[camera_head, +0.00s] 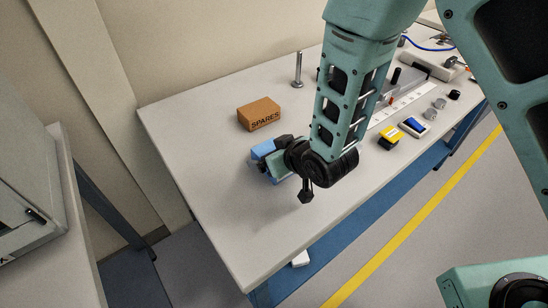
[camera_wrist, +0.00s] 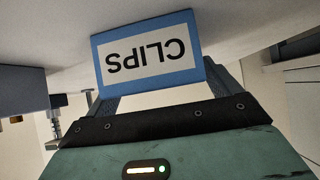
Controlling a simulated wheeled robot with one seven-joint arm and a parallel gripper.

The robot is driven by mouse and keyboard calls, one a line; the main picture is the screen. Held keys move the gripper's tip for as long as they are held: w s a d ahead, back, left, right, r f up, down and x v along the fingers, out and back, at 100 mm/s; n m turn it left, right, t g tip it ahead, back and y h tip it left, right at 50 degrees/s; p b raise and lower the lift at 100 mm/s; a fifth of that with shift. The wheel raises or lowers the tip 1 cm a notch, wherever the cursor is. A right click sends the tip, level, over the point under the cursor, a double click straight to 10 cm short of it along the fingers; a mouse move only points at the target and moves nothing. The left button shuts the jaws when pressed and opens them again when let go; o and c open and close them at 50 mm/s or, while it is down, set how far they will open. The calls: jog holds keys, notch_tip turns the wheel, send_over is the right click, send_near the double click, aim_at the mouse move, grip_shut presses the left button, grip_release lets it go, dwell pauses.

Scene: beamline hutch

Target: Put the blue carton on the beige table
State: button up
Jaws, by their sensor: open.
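The blue carton (camera_wrist: 146,80) has a white label reading CLIPS, upside down in the wrist view. In the head view the blue carton (camera_head: 262,150) is mostly hidden behind my gripper (camera_head: 271,163). My gripper also shows in the wrist view (camera_wrist: 165,82); it is open, with its fingers low around the carton's two sides. I cannot tell whether they touch it. The carton is at or just above the top of a long pale table (camera_head: 215,190). A second pale table (camera_head: 62,255) stands at the left edge; I cannot tell which one counts as beige.
A brown SPARES carton (camera_head: 259,115) stands just behind my gripper, with a metal post (camera_head: 298,70) beyond. A yellow-and-black box (camera_head: 388,138) and a blue-topped item (camera_head: 414,125) lie to the right. A grey cabinet (camera_head: 30,170) takes up the left table. The long table's near-left end is clear.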

jog(key=shift+w+a+f, duration=0.3)
jog(key=shift+w+f, duration=0.05)
jog(key=shift+w, duration=0.05)
jog(key=c, duration=1.2)
jog(key=shift+o, duration=0.2)
notch_tip(320, 180, up, 10)
